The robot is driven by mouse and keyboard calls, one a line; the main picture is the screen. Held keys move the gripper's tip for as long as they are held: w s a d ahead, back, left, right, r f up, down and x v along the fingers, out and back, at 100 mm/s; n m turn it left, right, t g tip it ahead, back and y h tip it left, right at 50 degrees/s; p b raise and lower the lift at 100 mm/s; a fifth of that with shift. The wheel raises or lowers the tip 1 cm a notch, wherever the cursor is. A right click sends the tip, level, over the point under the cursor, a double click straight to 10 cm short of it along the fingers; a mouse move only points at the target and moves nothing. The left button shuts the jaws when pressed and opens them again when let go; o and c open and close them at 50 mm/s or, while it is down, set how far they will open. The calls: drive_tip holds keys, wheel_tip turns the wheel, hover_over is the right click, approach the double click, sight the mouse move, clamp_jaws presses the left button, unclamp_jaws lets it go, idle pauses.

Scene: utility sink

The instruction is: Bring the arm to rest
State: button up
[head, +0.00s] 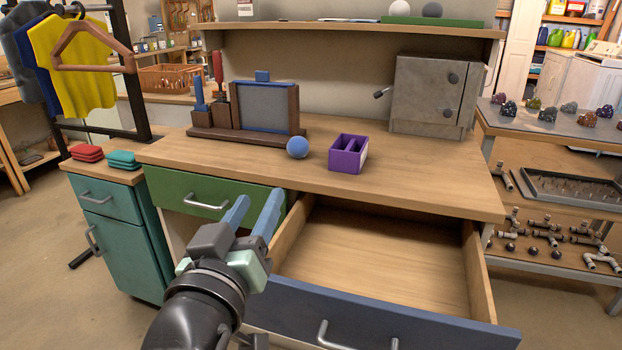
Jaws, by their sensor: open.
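My gripper (254,213) is in the lower middle of the head view, with its two blue fingers apart and nothing between them. It is in front of the green drawer (222,200), which is shut, and beside the left side of the open blue-fronted drawer (375,318). The visible part of the open drawer's inside is empty. My arm comes up from the bottom edge and hides part of the desk front and the drawer's left end. I cannot tell whether the arm touches the drawer.
On the desk top (420,178) are a blue ball (297,147), a purple box (348,154), a wooden organizer (262,110) and a grey cabinet (432,95). A teal cabinet (118,225) stands left, a table with rocks (565,130) right. Floor shows at left.

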drive_tip(key=s+d+r+m+t+y, duration=0.1)
drive_tip(key=s+d+r+t, duration=0.15)
drive_tip(key=s+r, duration=0.45)
drive_tip(key=s+d+r+t+y+p, duration=0.1)
drive_tip(key=s+d+r+t, duration=0.2)
drive_tip(key=r, duration=0.9)
drive_tip(key=s+d+r+m+t+y, duration=0.15)
drive_tip(key=s+r+t, duration=0.25)
drive_tip(key=r, duration=0.5)
wheel_tip(320, 180, up, 24)
drive_tip(key=p, duration=2.5)
drive_tip(key=shift+w+n+h, duration=0.35)
drive_tip(key=shift+w, duration=0.05)
drive_tip(key=shift+a+f, duration=0.1)
drive_tip(key=shift+f, duration=0.05)
